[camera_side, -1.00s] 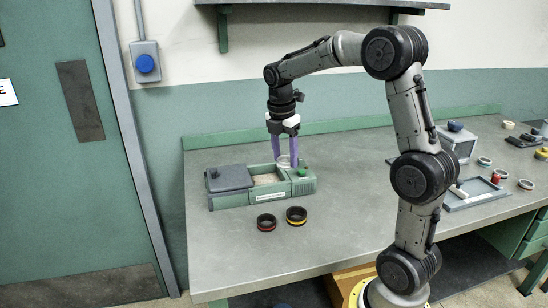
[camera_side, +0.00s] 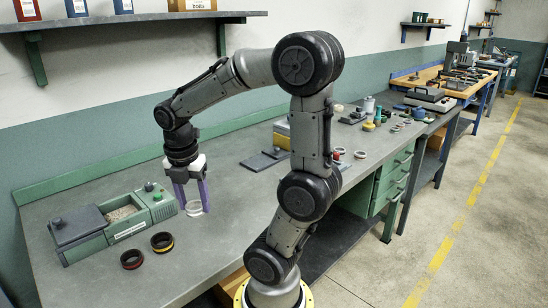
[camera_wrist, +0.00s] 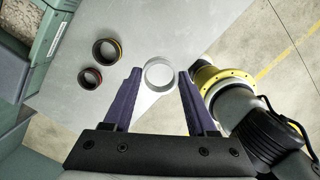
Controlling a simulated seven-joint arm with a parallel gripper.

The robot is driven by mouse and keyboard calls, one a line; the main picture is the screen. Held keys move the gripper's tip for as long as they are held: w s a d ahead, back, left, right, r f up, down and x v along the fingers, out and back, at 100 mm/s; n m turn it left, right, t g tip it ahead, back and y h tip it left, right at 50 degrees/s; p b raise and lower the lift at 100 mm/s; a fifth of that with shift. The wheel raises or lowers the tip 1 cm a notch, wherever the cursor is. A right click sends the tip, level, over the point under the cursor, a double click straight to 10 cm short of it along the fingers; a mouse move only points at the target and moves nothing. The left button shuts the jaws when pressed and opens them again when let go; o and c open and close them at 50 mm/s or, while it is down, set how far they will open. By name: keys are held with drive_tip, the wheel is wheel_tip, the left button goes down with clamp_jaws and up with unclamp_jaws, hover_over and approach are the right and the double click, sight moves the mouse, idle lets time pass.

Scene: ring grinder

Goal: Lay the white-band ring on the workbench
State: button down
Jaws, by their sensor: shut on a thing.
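The white-band ring (camera_side: 194,208) is pale and sits between the purple fingertips of my gripper (camera_side: 195,206), to the right of the green grinder box. It also shows in the wrist view (camera_wrist: 146,76), with one finger on each side. My gripper points down and is shut on this ring. The ring is low over the grey workbench (camera_side: 235,222); I cannot tell whether it touches the surface. The bench around it is bare.
The green box (camera_side: 128,229) has a grey lid, an open bin of grainy material and a green knob. A red-band ring (camera_side: 132,267) and a yellow-band ring (camera_side: 162,250) lie in front of it. A dark flat plate (camera_side: 258,161) lies further right.

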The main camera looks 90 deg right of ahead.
drive_tip(key=s+a, duration=0.2)
drive_tip(key=s, duration=0.4)
drive_tip(key=m, duration=0.1)
hover_over(196, 231)
drive_tip(key=a, duration=0.1)
drive_tip(key=f, duration=0.9)
drive_tip(key=shift+s+f, duration=0.15)
drive_tip(key=shift+s, duration=0.15)
drive_tip(key=shift+w+d+f, duration=0.1)
drive_tip(key=shift+w+f, duration=0.05)
drive_tip(key=shift+f, duration=0.8)
drive_tip(key=shift+w+d+f, duration=0.1)
drive_tip(key=shift+f, duration=0.85)
drive_tip(key=shift+f, duration=0.15)
drive_tip(key=shift+c, duration=1)
unclamp_jaws()
